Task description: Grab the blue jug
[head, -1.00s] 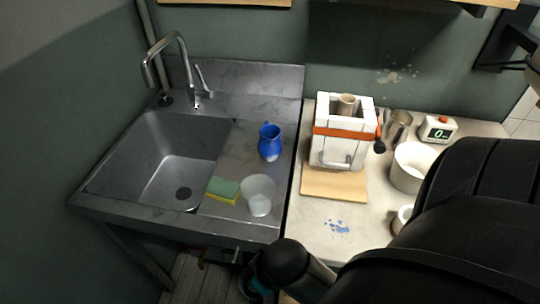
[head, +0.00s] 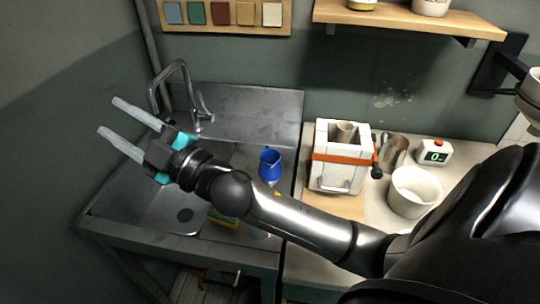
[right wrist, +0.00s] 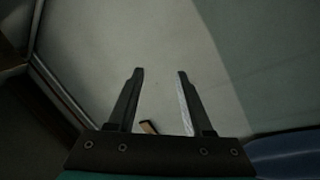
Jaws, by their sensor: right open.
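The blue jug (head: 270,167) stands upright on the steel drainboard to the right of the sink in the head view. My arm passes in front of and below it, close to its lower part in the picture. My right gripper (head: 129,117) is up and left of the jug, over the left part of the sink, with its two fingers apart and empty. In the right wrist view the open fingers (right wrist: 160,72) face a pale wall, with nothing between them. My left gripper is not in view.
The sink (head: 150,210) and its tall faucet (head: 180,72) lie near my right gripper. The sponge (head: 222,220) is partly hidden by my arm. A white plaster mold (head: 338,160) with an orange strap and a white bucket (head: 412,190) stand on the right counter.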

